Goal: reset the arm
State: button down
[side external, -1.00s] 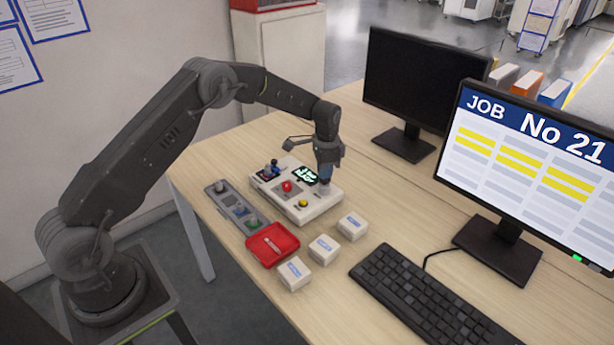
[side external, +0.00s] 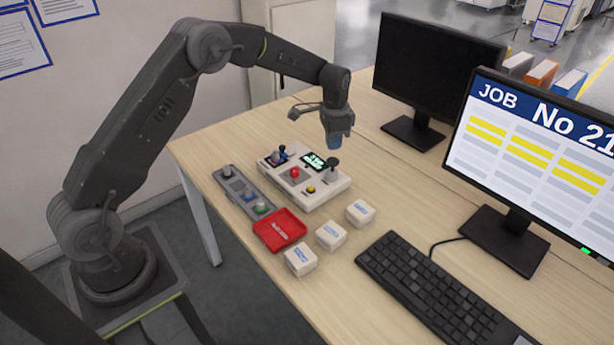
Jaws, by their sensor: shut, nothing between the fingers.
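My gripper (side external: 335,148) is shut and empty. It points down over the right end of the white control box (side external: 318,190). A dark knob (side external: 332,166) stands on the box just below the fingertips, and there seems to be a small gap between them. The box also carries a red button (side external: 294,173), a yellow button (side external: 310,189), a small lit display (side external: 313,160) and blue and dark controls at its left end. My arm reaches in from the left, bent high above the table.
A grey strip (side external: 236,188) with several knobs and a red tray (side external: 280,231) lie in front of the box. Three small white boxes (side external: 331,235) stand nearby. A keyboard (side external: 430,290) and two monitors (side external: 432,75) occupy the right. Bare tabletop lies left of the control box.

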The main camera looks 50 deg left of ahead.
jog(key=s+d+r+n+t, duration=0.1)
jog(key=s+d+r, duration=0.2)
jog(key=s+r, duration=0.5)
jog(key=s+d+r+n+t, duration=0.2)
jog(key=s+r, duration=0.5)
jog(key=r, duration=0.3)
jog(key=s+d+r+n+t, duration=0.1)
jog(key=s+d+n+t, duration=0.1)
jog(key=s, duration=1.8)
jog(key=shift+d+n, duration=0.3)
jog(key=shift+d, duration=0.35)
